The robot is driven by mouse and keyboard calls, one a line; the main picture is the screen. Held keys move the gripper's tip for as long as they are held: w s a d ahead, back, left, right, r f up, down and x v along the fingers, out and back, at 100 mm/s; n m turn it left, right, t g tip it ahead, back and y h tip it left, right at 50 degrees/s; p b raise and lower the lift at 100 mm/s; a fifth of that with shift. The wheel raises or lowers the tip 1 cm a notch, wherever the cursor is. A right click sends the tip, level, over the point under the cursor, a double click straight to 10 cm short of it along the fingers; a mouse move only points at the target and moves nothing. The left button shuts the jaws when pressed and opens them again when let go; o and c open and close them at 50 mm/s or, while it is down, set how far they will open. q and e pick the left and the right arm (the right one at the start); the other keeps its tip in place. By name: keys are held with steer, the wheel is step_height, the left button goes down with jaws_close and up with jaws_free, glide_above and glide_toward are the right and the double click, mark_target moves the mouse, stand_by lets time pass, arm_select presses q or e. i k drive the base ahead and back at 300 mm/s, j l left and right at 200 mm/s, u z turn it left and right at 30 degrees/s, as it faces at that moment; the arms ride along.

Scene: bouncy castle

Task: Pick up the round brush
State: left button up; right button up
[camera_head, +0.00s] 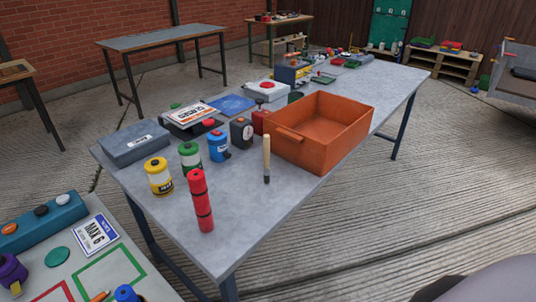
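The round brush (266,158) looks to be the slim item with a pale wooden handle and a dark lower end. It appears upright on the grey table (249,213), just left of the orange crate (318,134). Nothing holds it. Its lower end is small, so bristles cannot be made out. Neither of my grippers shows in the head view. A smooth grey shape at the lower right corner may be part of me.
Yellow (158,176), green (190,158) and blue (218,146) canisters stand left of the brush. A dark box (241,133) is behind it. The table in front of the brush is clear.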

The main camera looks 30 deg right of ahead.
mark_target(266, 138)
steer(key=i+l, duration=0.1)
steer(key=l, duration=0.5)
steer(key=i+l+u, duration=0.1)
steer(key=l, duration=0.45)
steer(key=i+l, duration=0.1)
steer(key=l, duration=0.5)
steer(key=l+u, duration=0.1)
steer(key=l, duration=0.5)
steer(key=i, duration=0.05)
